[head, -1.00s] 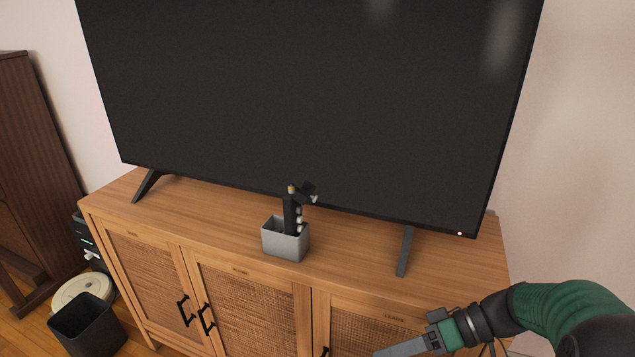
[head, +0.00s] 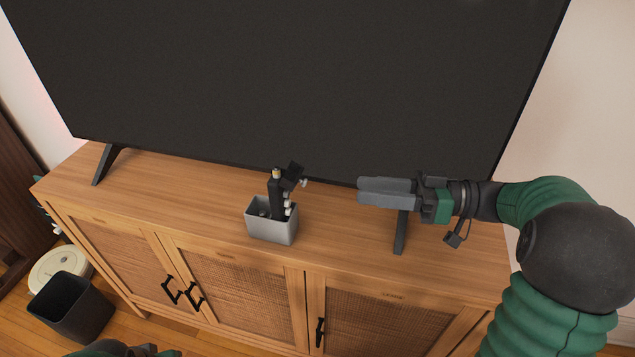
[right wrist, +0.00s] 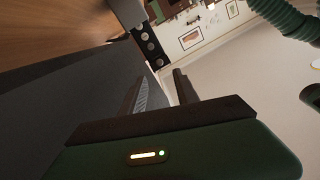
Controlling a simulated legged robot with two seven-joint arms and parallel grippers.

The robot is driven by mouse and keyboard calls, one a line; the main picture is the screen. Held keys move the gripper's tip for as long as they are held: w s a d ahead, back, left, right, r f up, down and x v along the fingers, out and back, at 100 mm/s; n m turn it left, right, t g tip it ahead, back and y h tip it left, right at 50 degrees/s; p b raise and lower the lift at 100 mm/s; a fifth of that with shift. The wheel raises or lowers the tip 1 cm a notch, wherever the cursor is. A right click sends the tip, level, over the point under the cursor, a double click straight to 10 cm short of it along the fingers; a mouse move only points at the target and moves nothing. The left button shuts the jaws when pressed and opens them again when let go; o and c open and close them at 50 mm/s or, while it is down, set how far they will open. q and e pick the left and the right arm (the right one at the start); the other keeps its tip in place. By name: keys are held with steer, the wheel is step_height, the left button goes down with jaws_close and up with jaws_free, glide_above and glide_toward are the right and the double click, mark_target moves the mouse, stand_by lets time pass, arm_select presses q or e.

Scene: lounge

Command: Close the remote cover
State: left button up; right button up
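A black remote (head: 276,197) stands upright in a small grey box (head: 270,229) on the cabinet top. Its dark cover (head: 292,173) is swung open at the upper end, tilted out to the right. Light round parts line the remote's right side. The remote also shows in the right wrist view (right wrist: 150,44), beyond the fingers. My right gripper (head: 362,190) is to the right of the remote at about the cover's height, pointing left, apart from it. Its two fingers are apart and empty in the right wrist view (right wrist: 158,88). Only a bit of my left arm shows at the bottom edge.
A large television (head: 290,80) stands close behind the box, its right foot (head: 400,235) below my right gripper. The wooden cabinet (head: 200,225) has bare top left of the box. A dark bin (head: 70,306) and a round pale device (head: 60,268) are on the floor.

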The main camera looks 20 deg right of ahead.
mark_target(296, 178)
steer(key=x, duration=1)
steer(key=shift+d, duration=0.1)
steer(key=shift+f, duration=0.1)
jaws_close()
